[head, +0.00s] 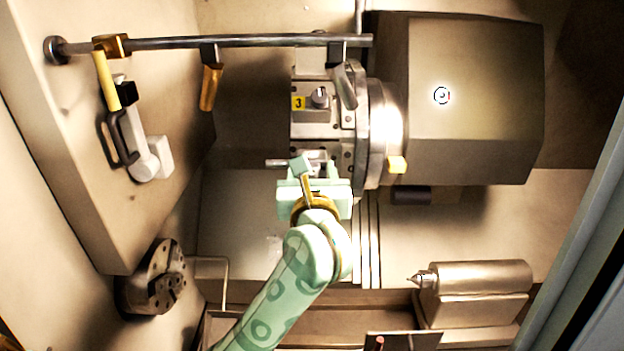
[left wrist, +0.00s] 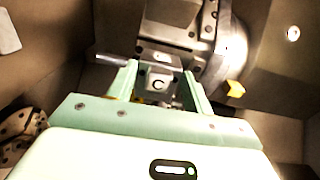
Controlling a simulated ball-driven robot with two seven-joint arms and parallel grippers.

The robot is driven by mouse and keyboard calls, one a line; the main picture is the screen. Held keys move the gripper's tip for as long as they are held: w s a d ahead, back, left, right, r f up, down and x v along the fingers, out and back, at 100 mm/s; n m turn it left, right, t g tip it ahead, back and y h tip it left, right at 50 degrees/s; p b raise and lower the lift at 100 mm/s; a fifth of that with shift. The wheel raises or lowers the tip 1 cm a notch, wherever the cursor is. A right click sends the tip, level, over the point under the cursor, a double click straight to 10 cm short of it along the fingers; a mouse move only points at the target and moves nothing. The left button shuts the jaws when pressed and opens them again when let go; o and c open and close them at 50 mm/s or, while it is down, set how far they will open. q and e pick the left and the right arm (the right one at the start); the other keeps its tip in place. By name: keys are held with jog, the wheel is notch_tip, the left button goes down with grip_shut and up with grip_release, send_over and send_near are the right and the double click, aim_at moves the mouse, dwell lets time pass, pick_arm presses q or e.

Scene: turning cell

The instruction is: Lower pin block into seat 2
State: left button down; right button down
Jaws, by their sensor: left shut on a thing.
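My left gripper (head: 316,168) reaches up to the lower edge of the tool turret (head: 357,125) in the head view. In the left wrist view the pin block (left wrist: 158,82) sits between the two green fingers (left wrist: 160,90), which are shut on it. The block is grey metal with a dark ring mark on its near face. The turret fills the space behind the block. Seat 2 is not clearly visible; the gripper and block cover that part of the turret. I cannot tell whether the block touches the turret. My right gripper is not in view.
A yellow "3" label (head: 298,103) marks the turret station above the gripper. A rail (head: 220,42) with hanging handles crosses above. A chuck (head: 160,280) stands lower left, a tailstock (head: 480,280) lower right.

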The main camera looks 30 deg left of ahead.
aim_at(312, 158)
pick_arm(q)
jog(key=shift+b+x, duration=0.45)
jog(key=shift+x, duration=1.3)
jog(key=shift+w+f+b, duration=0.1)
jog(key=shift+f+b, duration=0.45)
jog(key=shift+b, duration=0.1)
jog(key=shift+f, duration=0.2)
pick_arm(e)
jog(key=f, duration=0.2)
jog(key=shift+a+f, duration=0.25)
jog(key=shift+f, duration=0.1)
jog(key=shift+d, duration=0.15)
pick_arm(q)
jog(key=shift+f+b, duration=0.5)
jog(key=shift+b, duration=0.1)
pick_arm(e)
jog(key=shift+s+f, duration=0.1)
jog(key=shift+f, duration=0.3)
